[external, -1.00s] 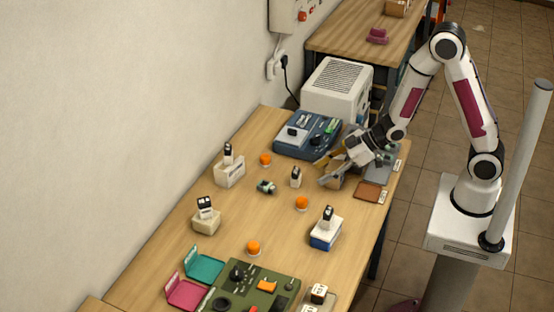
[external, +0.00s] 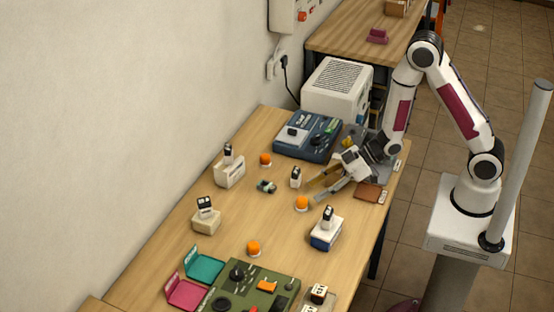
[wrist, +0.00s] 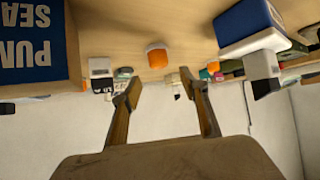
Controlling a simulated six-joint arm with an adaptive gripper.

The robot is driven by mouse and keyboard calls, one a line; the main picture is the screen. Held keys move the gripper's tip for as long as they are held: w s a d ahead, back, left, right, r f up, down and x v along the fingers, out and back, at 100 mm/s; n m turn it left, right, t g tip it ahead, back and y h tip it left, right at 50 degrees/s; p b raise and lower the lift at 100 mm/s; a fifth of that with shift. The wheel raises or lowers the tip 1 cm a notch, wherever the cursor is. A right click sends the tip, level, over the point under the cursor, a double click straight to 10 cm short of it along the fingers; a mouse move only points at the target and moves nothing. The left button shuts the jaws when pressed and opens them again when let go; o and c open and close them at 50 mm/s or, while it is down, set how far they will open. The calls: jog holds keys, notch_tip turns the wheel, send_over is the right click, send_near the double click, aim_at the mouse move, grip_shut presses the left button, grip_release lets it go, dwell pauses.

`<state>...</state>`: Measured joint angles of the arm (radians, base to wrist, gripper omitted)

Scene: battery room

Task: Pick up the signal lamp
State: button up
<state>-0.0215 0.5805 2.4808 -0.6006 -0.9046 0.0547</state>
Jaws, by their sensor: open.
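Several orange domed lamps with white bases stand on the wooden table. The closest to my gripper is one orange lamp (external: 302,203) at mid-table; the others are a lamp (external: 265,160) farther back and a lamp (external: 253,248) nearer the front. My gripper (external: 315,192) is low over the table, just right of the middle lamp, its fingers spread and pointing left. In the wrist view an orange lamp (wrist: 157,56) stands beyond the open fingertips (wrist: 160,87), roughly between them in the picture. The gripper holds nothing.
A blue and white block (external: 326,232) with an upright piece stands nearby. A small white upright object (external: 295,177) is behind the middle lamp. A blue device (external: 307,135) is at the back. A blue lettered box (wrist: 35,45) shows at left in the wrist view. A brown pad (external: 368,193) lies right.

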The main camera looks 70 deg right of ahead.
aim_at(304, 198)
jog(key=shift+x, duration=1.05)
jog(key=shift+f, duration=0.1)
jog(key=shift+x, duration=2.55)
jog(key=shift+d+f, duration=0.1)
jog(key=shift+f, duration=0.05)
jog(key=c, duration=1.2)
